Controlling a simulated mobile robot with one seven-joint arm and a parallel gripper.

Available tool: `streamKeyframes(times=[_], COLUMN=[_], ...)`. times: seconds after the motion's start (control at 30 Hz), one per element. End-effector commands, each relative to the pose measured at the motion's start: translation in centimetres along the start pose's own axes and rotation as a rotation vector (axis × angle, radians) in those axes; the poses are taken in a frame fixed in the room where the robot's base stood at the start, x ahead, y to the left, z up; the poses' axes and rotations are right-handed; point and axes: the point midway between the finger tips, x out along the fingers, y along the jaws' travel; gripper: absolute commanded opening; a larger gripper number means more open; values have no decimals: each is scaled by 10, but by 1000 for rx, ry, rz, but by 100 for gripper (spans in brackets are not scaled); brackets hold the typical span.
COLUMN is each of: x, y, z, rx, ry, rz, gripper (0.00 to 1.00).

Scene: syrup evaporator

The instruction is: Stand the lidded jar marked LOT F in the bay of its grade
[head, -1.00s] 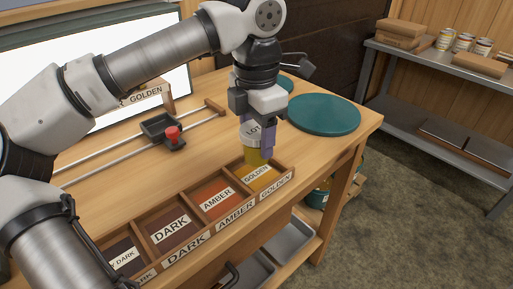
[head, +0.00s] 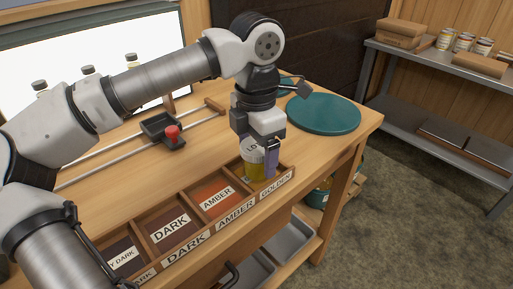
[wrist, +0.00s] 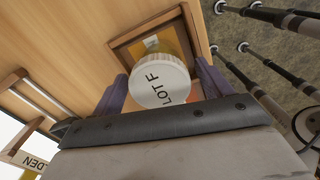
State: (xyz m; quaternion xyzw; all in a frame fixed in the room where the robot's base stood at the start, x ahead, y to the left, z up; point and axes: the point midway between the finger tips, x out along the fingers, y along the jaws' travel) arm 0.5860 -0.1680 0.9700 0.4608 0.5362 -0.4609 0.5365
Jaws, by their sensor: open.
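The jar (head: 253,160) has a white lid, and its golden contents show through the side. The lid (wrist: 161,80) reads LOT F in the wrist view. The jar appears upright in the bay at the right end of the wooden rack, whose front label reads GOLDEN (head: 276,185). My gripper (wrist: 162,84) is open, with a purple finger on each side of the lid. In the head view my gripper (head: 262,162) is still low around the jar. The jar's base is hidden by the rack wall, so its contact with the bay floor cannot be seen.
The AMBER bay (head: 212,194), DARK bay (head: 172,228) and a darker bay (head: 122,258) look empty. Behind the rack are rails with a red-knobbed slider (head: 172,134). A round teal mat (head: 323,114) lies at the right. Several jars stand before the bright panel.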

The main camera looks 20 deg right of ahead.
Motion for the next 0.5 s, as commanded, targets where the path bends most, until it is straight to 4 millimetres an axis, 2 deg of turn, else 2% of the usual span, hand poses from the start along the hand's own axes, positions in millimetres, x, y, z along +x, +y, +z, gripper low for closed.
streamKeyframes(times=[0.23, 0.5], x=[-11, -68], y=[1, 0], z=[0, 1], rx=[-2, -2], ry=[-1, -2], rz=[2, 3], gripper=[78, 78])
